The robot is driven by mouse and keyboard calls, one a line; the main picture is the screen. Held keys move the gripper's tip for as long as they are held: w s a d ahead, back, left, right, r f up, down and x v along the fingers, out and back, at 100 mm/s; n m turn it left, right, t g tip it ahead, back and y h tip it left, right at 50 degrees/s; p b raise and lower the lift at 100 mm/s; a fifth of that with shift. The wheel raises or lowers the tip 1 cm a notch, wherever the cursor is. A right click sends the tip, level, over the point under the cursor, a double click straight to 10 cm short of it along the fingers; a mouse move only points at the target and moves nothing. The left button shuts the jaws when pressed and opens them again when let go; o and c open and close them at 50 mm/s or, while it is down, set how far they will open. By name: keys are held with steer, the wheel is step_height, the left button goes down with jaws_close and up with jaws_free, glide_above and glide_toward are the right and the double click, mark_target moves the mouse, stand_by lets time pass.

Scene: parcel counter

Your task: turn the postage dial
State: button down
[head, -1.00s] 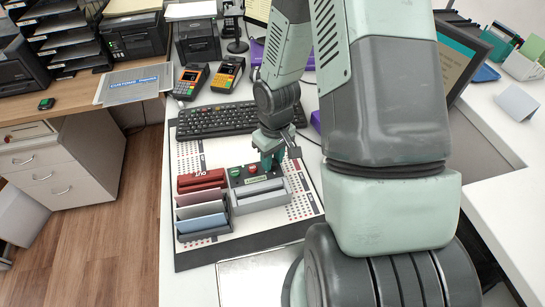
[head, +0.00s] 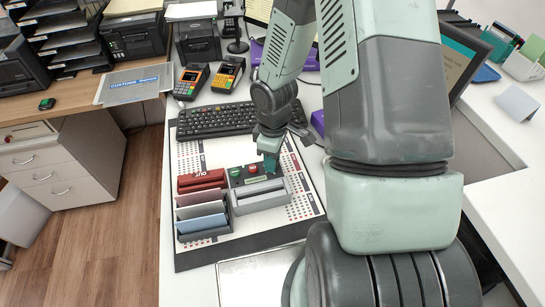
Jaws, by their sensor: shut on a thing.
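The postage machine is a dark grey panel box (head: 236,182) on the white mat, with small coloured buttons and a little display on its top. My gripper (head: 270,168) comes down from above at the right end of this panel. Its green fingers are shut at the panel's surface on the postage dial. The dial itself is hidden behind the fingers, so its setting cannot be read.
A grey tray (head: 262,202) sits right in front of the panel. A rack of red, grey and blue folders (head: 202,222) stands to its left. A black keyboard (head: 215,119) lies behind, with two card terminals (head: 228,73) beyond it.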

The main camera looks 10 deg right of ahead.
stand_by(0.3)
steer(key=c, duration=0.8)
jaws_free()
steer(key=r, duration=1.1)
steer(key=shift+w+d, duration=0.1)
steer(key=shift+w, duration=0.15)
steer(key=shift+f, duration=0.1)
steer(key=s+r+m+t, duration=0.2)
steer(key=s+r, duration=0.3)
steer(key=r, duration=0.3)
steer(key=s+r+m+t, duration=0.2)
steer(key=s+r+m, duration=0.3)
steer(key=r, duration=0.4)
steer(key=s+r+m+t, duration=0.2)
steer(key=s+r+m, duration=0.2)
steer(key=s+r, duration=0.3)
steer(key=shift+d+r, duration=0.2)
steer(key=shift+r, duration=1.05)
